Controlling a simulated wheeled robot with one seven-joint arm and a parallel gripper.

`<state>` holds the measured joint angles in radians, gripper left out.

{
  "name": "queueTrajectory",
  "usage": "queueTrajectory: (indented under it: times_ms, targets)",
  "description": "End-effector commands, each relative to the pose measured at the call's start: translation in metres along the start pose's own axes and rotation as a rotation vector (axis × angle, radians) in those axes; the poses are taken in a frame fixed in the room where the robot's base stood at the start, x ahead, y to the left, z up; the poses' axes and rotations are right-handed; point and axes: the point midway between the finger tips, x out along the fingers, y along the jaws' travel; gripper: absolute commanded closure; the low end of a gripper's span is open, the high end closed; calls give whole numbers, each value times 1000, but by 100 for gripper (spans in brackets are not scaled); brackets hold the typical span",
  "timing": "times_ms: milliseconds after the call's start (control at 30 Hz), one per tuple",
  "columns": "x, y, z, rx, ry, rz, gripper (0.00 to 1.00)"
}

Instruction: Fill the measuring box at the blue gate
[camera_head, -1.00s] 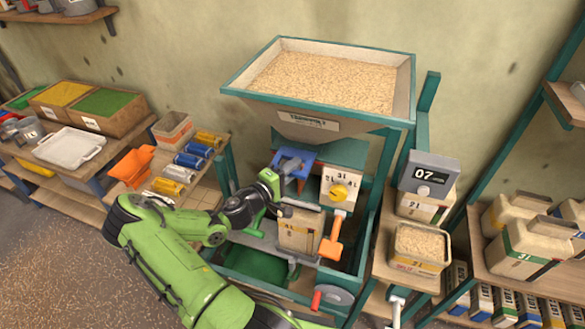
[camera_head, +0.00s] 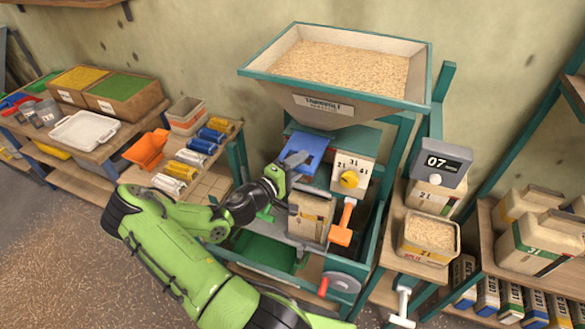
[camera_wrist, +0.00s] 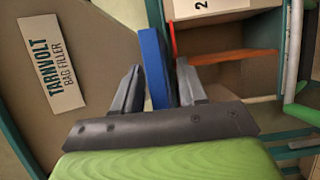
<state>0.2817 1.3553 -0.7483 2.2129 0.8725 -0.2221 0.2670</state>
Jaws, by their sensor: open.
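The blue gate (camera_head: 311,143) sits under the hopper (camera_head: 340,108) of the bag filler, left of the dial panel. My gripper (camera_head: 296,160) is at the gate's front, with its fingers apart. In the wrist view, the blue gate's edge (camera_wrist: 154,60) stands between the two open fingers (camera_wrist: 158,88); I cannot tell whether either finger touches it. The tan measuring box (camera_head: 310,216) stands upright below the gate, just right of my wrist. Its inside is largely hidden, so its fill cannot be told. The hopper holds pale grain.
A dial panel (camera_head: 352,172) with a yellow knob and an orange handle (camera_head: 342,224) are close on the right. A grain-filled tub (camera_head: 429,236) and a display reading 07 (camera_head: 441,160) stand further right. A bench with coloured rolls (camera_head: 189,158) is left.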

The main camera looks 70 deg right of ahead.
Motion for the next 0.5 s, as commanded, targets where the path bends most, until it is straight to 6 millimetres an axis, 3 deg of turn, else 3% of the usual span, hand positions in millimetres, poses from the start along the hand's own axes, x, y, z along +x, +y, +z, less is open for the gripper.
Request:
queueTrajectory:
  times_ms: [167,500]
  targets:
    - [-35,-3,-2,0,7,-2,58]
    - [-129,-3,-1,1,8,-2,58]
